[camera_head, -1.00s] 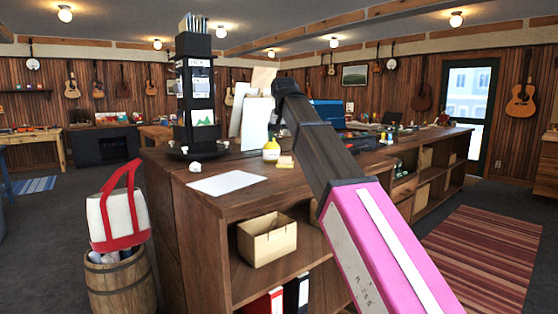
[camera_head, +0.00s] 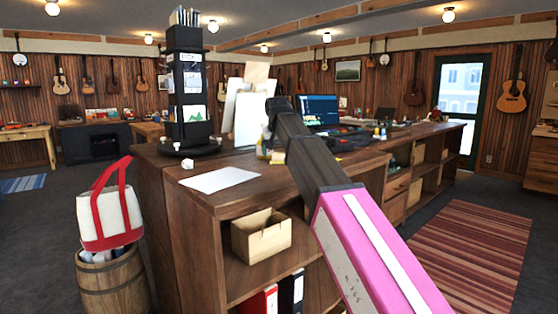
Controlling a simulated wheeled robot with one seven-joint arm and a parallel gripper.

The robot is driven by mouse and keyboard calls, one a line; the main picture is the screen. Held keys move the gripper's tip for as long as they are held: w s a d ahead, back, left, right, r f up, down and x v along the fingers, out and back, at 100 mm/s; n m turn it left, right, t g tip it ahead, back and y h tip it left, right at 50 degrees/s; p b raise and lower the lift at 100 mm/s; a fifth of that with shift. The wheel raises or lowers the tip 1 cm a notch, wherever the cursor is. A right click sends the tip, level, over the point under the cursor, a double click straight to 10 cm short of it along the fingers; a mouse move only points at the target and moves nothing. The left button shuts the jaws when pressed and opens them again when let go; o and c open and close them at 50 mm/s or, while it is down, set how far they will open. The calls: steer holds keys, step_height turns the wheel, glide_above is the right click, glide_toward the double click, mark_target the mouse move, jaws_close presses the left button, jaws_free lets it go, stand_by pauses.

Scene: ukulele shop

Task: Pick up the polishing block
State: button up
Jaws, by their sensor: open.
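I cannot tell for sure which thing is the polishing block. A small white lump (camera_head: 187,164) sits near the counter's left edge. My dark and pink arm reaches up over the counter from the lower right. Its far end points away from the camera, so my gripper is hidden, and no hold on anything shows.
A white sheet (camera_head: 220,180) lies on the near counter top. A black display tower (camera_head: 187,95), white boards (camera_head: 248,118) and a laptop (camera_head: 318,111) stand farther back. A box (camera_head: 262,236) sits on the shelf below. A barrel (camera_head: 112,284) with a bag (camera_head: 110,213) stands left.

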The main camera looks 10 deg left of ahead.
steer(key=shift+x, duration=0.95)
steer(key=c, duration=1.1)
steer(key=shift+w+r, duration=0.1)
